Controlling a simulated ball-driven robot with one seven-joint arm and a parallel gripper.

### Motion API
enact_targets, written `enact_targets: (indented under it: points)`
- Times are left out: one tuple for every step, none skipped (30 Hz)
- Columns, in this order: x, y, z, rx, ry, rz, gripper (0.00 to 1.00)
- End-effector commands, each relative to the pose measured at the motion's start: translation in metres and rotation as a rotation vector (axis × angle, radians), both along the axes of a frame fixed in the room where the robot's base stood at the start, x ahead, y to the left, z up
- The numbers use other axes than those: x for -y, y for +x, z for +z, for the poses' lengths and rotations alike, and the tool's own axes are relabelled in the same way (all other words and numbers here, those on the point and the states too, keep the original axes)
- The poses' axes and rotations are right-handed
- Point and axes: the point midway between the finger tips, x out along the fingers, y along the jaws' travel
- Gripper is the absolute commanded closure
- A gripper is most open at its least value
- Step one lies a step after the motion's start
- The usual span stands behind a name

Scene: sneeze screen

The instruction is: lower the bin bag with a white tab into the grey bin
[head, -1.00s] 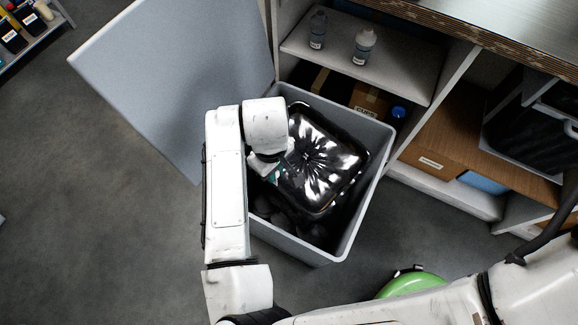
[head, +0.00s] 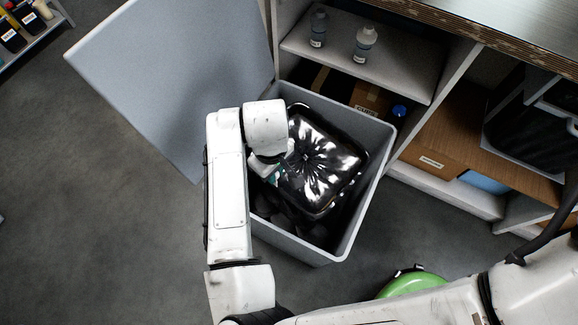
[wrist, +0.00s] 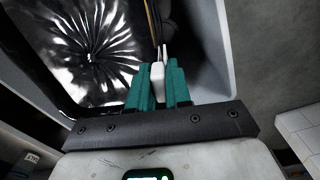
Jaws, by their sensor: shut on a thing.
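A glossy black bin bag (head: 322,165) sits inside the opening of the grey bin (head: 343,243), with the bin's walls around it. The bag also shows in the wrist view (wrist: 85,45), left of the fingers. My gripper (wrist: 160,75) has teal fingers and is shut on the white tab (wrist: 157,72) at the bag's side. In the head view my gripper (head: 277,172) is at the bag's left side, partly hidden by my wrist. How far the bag's underside is from the bin's bottom is hidden. Dark contents show below the bag.
A shelf unit (head: 390,65) with two bottles, a cardboard box (head: 370,100) and a blue-capped bottle is close behind the bin. A green round object (head: 410,283) lies in front. The floor at left is clear.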

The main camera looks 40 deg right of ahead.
Motion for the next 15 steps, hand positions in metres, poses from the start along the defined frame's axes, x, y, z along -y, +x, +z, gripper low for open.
enact_targets:
  points:
    - [0.0001,0.0,-0.001,0.0,-0.001,0.0,1.0]
    - [0.0001,0.0,-0.0014,0.0,-0.001,0.0,1.0]
    - [0.0001,0.0,-0.002,0.0,-0.001,0.0,1.0]
    - [0.0001,0.0,-0.0024,0.0,-0.001,0.0,1.0]
    - [0.0001,0.0,-0.0028,0.0,-0.001,0.0,1.0]
    - [0.0001,0.0001,-0.0033,0.0,-0.001,0.0,1.0]
    - [0.0,0.0001,-0.0037,0.0,-0.001,0.0,1.0]
    - [0.0,0.0001,-0.0041,0.0,-0.001,0.0,1.0]
    - [0.0001,0.0001,-0.0047,0.0,-0.001,0.0,1.0]
    - [0.0,0.0001,-0.0051,0.0,-0.001,0.0,1.0]
    - [0.0,0.0001,-0.0055,0.0,-0.001,0.0,1.0]
    - [0.0,0.0001,-0.006,0.0,-0.001,0.0,1.0]
    - [0.0,0.0001,-0.0065,0.0,-0.001,0.0,1.0]
    - [0.0,0.0001,-0.0069,0.0,-0.001,0.0,1.0]
    - [0.0001,0.0001,-0.0074,0.0,-0.001,0.0,1.0]
